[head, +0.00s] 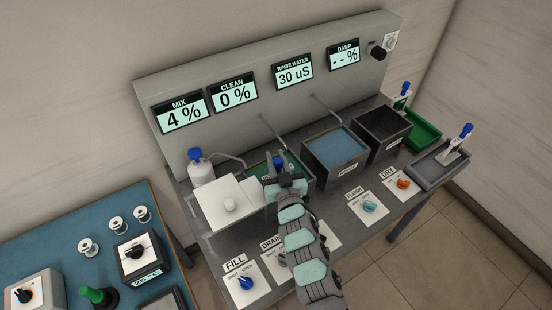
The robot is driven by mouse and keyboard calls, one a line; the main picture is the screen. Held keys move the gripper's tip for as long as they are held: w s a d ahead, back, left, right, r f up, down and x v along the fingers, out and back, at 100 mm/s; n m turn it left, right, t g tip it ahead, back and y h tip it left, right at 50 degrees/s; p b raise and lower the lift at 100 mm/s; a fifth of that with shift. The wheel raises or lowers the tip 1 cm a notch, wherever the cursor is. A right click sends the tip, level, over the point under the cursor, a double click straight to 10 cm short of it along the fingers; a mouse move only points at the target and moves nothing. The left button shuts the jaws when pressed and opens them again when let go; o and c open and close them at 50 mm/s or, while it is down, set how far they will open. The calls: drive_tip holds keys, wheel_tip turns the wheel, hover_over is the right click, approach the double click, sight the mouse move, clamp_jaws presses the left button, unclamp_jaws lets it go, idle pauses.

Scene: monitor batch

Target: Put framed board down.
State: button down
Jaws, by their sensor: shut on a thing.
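My gripper (280,170) is over the tank in the middle left of the bench, with my arm reaching in from the front. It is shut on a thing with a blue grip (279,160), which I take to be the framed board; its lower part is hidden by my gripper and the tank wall. Green shows inside this tank (304,178); I cannot tell whether it is board or liquid. I cannot tell whether the held thing touches the tank bottom.
Right of it stand a blue-filled tank (335,145) and a dark empty-looking tank (382,130). A green tray (424,131) and a grey tray (436,176) lie at right, each with a blue-gripped piece. A white-lidded tank (229,203) is left, knobs in front.

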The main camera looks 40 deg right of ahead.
drive_tip(key=c, duration=1.2)
unclamp_jaws()
drive_tip(key=shift+f, duration=0.1)
drive_tip(key=shift+c, duration=0.2)
drive_tip(key=shift+r, duration=0.2)
drive_tip(key=p+v, duration=0.1)
drive_tip(key=v, duration=1.1)
drive_tip(key=shift+p, duration=0.4)
